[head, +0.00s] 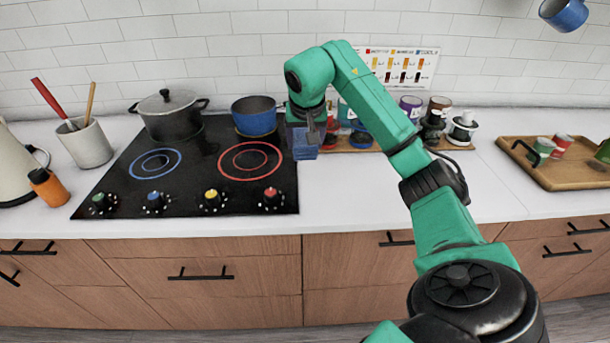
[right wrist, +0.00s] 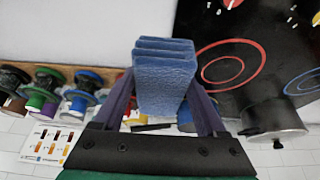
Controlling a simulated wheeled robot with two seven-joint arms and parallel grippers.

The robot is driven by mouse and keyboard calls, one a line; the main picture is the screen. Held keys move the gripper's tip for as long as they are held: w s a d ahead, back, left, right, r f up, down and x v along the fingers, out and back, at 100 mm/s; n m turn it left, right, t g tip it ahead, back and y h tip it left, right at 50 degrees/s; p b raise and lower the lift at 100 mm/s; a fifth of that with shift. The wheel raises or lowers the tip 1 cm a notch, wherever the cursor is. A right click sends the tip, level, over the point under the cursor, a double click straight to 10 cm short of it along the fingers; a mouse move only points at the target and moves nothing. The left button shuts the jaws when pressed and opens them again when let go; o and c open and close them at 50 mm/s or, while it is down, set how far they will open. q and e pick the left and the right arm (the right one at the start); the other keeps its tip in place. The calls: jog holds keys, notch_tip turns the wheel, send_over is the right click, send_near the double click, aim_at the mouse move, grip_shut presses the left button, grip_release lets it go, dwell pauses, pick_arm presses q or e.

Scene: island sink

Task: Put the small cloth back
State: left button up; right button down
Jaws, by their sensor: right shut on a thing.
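The small cloth (head: 305,146) is blue and folded into layers. My right gripper (head: 312,128) is shut on it and holds it at the right edge of the black cooktop, in front of the wooden spice rack. In the right wrist view, the cloth (right wrist: 165,82) sits between the two fingers of the gripper (right wrist: 164,100), its folded layers pointing away from the palm. Whether the cloth touches the counter cannot be told. My left gripper is not in view.
The cooktop (head: 120,190) carries a lidded grey pot (head: 171,120) and a blue pot (head: 254,122). Jars (head: 411,108) stand on the rack behind my right arm. A wooden tray (head: 560,178) with cups lies at right. The front counter (head: 345,195) is clear.

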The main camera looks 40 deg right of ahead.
aim_at(307, 148)
notch_tip(307, 148, down, 10)
jog(key=shift+w+d+r+p, duration=0.1)
jog(key=shift+w+r+p, duration=0.05)
jog(key=shift+p, duration=0.15)
jog(key=shift+f, duration=0.25)
jog(key=shift+w+d+f, duration=0.1)
jog(key=shift+f, duration=0.2)
grip_release()
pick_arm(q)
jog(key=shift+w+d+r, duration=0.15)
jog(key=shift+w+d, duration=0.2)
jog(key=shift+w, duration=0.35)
pick_arm(e)
jog(key=shift+r, duration=0.15)
jog(key=shift+r, duration=0.3)
jog(key=v, duration=1.1)
jog(key=shift+s+a+r+b, duration=0.25)
jog(key=shift+r+b, duration=0.05)
jog(key=shift+b, duration=0.05)
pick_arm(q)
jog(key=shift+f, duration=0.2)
